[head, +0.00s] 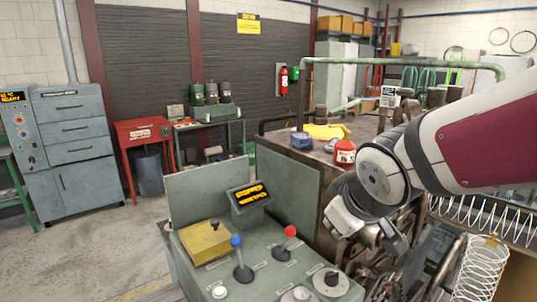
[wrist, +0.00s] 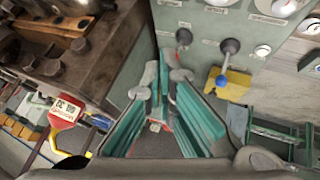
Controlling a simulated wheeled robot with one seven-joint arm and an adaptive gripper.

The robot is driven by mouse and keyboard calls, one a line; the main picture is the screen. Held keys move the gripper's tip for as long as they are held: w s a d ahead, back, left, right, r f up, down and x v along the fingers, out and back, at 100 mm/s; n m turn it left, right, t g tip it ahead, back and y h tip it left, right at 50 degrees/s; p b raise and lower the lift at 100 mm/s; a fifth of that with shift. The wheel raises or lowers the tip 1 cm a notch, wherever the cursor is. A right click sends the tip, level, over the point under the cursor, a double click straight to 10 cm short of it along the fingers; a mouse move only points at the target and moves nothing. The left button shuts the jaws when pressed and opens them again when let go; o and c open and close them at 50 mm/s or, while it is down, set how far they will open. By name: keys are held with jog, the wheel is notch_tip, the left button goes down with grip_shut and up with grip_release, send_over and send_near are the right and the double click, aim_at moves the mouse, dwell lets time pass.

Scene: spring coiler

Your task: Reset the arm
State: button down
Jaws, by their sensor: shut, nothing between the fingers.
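My arm comes in from the right in the head view, with a maroon and white link and a grey wrist. My gripper (head: 368,232) hangs beside the right side of the grey-green control console (head: 205,268), near the machine. In the wrist view my gripper (wrist: 163,78) shows its teal finger pads and is shut, with nothing held. On the console are a blue-knobbed lever (head: 236,242), a red-knobbed lever (head: 290,231) and a yellow box (head: 206,240). The blue knob also shows in the wrist view (wrist: 222,80). My gripper looks apart from the levers.
A dark machine bench (head: 285,160) holds a red can (head: 345,152), a blue item and yellow cloth. Wire coils (head: 484,265) stand at the lower right. A grey cabinet (head: 72,145) and red stand (head: 143,135) are at the left. Floor left of the console is clear.

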jog(key=s+d+r+m+g, duration=0.1)
jog(key=s+d+m, duration=0.2)
jog(key=s, duration=0.5)
jog(key=s+d+r+m+g, duration=0.1)
jog(key=s+d+m, duration=0.2)
jog(key=s, duration=0.6)
jog(key=shift+s+d+r+m, duration=0.2)
jog(key=shift+r+m, duration=0.2)
jog(key=shift+m, duration=0.2)
